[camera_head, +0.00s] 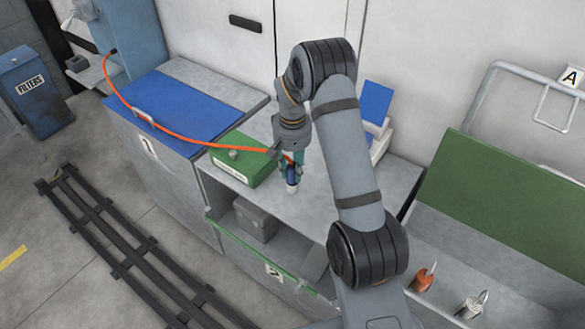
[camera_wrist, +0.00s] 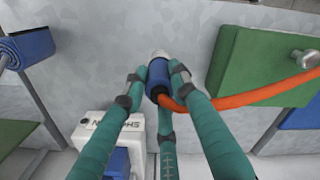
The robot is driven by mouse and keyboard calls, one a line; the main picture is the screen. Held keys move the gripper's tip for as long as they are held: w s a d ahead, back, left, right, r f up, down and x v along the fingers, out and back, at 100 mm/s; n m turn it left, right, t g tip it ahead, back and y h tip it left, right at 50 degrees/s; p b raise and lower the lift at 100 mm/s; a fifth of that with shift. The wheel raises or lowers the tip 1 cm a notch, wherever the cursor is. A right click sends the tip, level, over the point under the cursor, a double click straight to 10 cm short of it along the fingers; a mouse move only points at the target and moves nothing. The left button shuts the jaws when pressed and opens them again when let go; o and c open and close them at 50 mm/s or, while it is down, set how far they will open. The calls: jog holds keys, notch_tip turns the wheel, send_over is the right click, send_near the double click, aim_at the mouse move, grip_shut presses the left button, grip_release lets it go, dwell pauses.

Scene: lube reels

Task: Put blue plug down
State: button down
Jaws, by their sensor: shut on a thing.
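The blue plug (camera_head: 292,176) has a white tip and an orange hose (camera_head: 180,138) running from it. My gripper (camera_head: 291,170), with teal fingers, is shut on the plug over the grey top of bench 2 (camera_head: 325,190). The plug points down, white tip lowest. In the wrist view the blue plug (camera_wrist: 158,76) sits between the fingertips of my gripper (camera_wrist: 156,86), and the orange hose (camera_wrist: 240,99) bends away to the right. I cannot tell whether the tip touches the bench top.
A green box (camera_head: 243,160) with a knob stands left of my gripper, under the hose. A white box (camera_head: 379,148) with a blue part is behind my arm. A blue top (camera_head: 185,112) marks bench 1. An open green lid (camera_head: 505,205) is at right. Bare bench top surrounds the plug.

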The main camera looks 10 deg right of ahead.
jog(key=shift+f, duration=0.2)
jog(key=shift+f, duration=0.2)
jog(key=c, duration=1.4)
grip_release()
notch_tip(320, 180, up, 12)
jog(key=shift+r, duration=0.25)
